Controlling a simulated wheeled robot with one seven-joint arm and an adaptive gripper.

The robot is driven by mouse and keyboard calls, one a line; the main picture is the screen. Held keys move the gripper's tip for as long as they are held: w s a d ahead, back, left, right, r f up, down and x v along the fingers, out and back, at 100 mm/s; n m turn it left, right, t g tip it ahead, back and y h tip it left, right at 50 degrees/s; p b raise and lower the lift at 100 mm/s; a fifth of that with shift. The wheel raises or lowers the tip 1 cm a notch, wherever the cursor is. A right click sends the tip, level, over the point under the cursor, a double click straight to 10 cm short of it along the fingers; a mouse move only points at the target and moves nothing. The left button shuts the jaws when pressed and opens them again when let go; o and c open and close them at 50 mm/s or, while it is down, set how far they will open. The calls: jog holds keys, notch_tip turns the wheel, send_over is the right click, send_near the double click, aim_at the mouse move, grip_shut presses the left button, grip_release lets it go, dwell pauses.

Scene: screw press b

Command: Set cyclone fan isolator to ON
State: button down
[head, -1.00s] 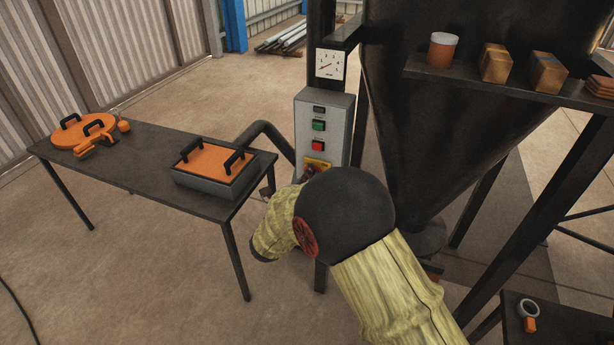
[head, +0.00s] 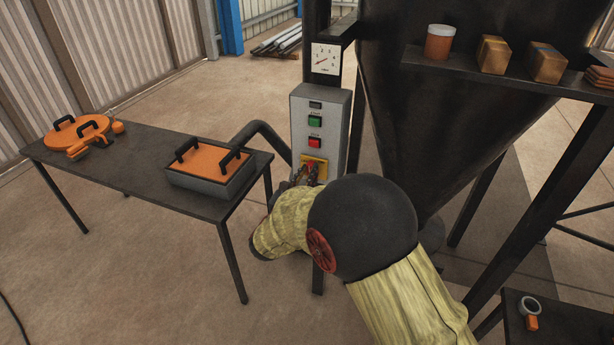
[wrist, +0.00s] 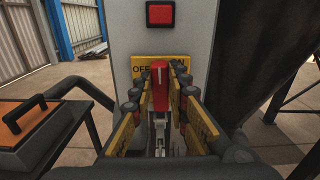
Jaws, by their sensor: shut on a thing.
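The isolator is a yellow plate (head: 319,166) with a red handle (wrist: 161,72), low on the front of the grey control box (head: 300,130). In the wrist view the plate (wrist: 139,66) reads OFF at upper left and ON at upper right, the latter partly covered. The red handle lies between the two labels; its exact angle is hard to tell. My gripper (wrist: 161,92) is shut on the handle, with a finger on each side. In the head view my gripper (head: 305,177) is at the plate, partly hidden by my arm.
A red button (wrist: 160,14) and a green button (head: 315,121) sit above the isolator, under a gauge (head: 326,58). A table (head: 120,160) with an orange-topped box (head: 210,165) stands left. A dark hopper (head: 420,110) and shelf (head: 480,71) are right.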

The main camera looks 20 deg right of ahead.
jog(key=shift+f+m, duration=0.15)
jog(key=shift+m, duration=0.15)
dwell(0.4)
jog(key=c, duration=1.8)
grip_release()
jog(key=shift+c, duration=0.2)
jog(key=shift+o, duration=0.6)
jog(key=shift+s, duration=0.15)
jog(key=v, duration=1.1)
jog(key=shift+s+a, duration=0.25)
jog(key=shift+s, duration=0.05)
